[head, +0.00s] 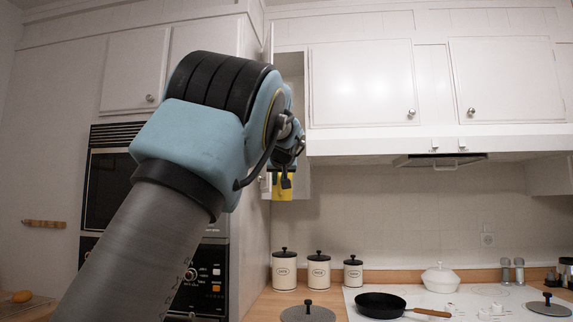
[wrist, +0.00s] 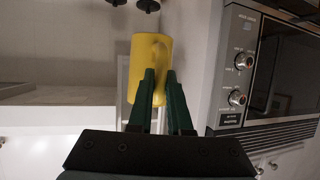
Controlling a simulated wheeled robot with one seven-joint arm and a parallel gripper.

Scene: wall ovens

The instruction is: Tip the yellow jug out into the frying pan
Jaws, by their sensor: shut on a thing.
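The yellow jug (wrist: 139,58) is in the wrist view, just past the green fingers of my gripper (wrist: 160,76). My gripper is shut on the jug at its handle side. In the head view the jug (head: 281,188) hangs high in front of the open cupboard, partly hidden behind my gripper (head: 287,172). What is inside the jug cannot be seen. The black frying pan (head: 381,304) sits on the white hob at the lower right, its wooden handle pointing right. The jug is well above the pan and to its left, apart from it.
Three white canisters with black lids (head: 319,271) stand on the counter left of the hob. A white lidded pot (head: 440,278) stands behind the pan. The cupboard door (head: 269,45) is open. A range hood (head: 440,160) hangs above the hob. Wall ovens (head: 110,178) stand at left.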

